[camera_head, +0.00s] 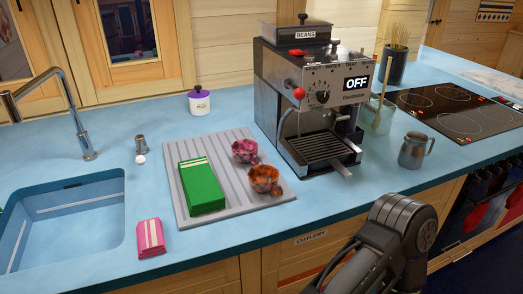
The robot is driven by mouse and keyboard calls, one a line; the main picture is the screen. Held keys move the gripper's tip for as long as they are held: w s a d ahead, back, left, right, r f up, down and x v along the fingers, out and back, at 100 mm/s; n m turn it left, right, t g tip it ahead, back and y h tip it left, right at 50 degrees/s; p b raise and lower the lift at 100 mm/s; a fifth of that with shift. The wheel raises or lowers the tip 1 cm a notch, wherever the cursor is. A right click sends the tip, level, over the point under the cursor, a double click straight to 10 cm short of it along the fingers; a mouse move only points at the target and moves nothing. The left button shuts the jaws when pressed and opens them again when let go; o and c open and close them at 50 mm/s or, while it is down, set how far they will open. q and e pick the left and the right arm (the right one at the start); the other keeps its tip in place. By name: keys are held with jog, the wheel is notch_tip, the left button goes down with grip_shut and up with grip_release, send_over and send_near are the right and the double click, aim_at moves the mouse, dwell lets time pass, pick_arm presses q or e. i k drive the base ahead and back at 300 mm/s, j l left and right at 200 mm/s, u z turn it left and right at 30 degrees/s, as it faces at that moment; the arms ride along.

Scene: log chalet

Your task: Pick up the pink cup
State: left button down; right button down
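The pink cup (245,151) stands on a grey ribbed drying mat (177,204), towards its back right. An orange cup (264,178) stands just in front of it, close by. Both have marbled patterns. One of my arms shows at the lower right, below the counter's front edge; its gripper fingers cannot be made out. My other arm is not in view. No gripper is near the pink cup.
A green folded cloth (201,186) lies on the mat's left part. The espresso machine (310,95) stands close right of the cups. A sink (70,215) with a tap, a pink folded cloth (150,238) and a metal pitcher (415,150) are also on the blue counter.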

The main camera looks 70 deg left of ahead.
aim_at(244, 151)
jog(key=u, duration=2.5)
jog(key=l+z, duration=0.15)
jog(key=l, duration=1.6)
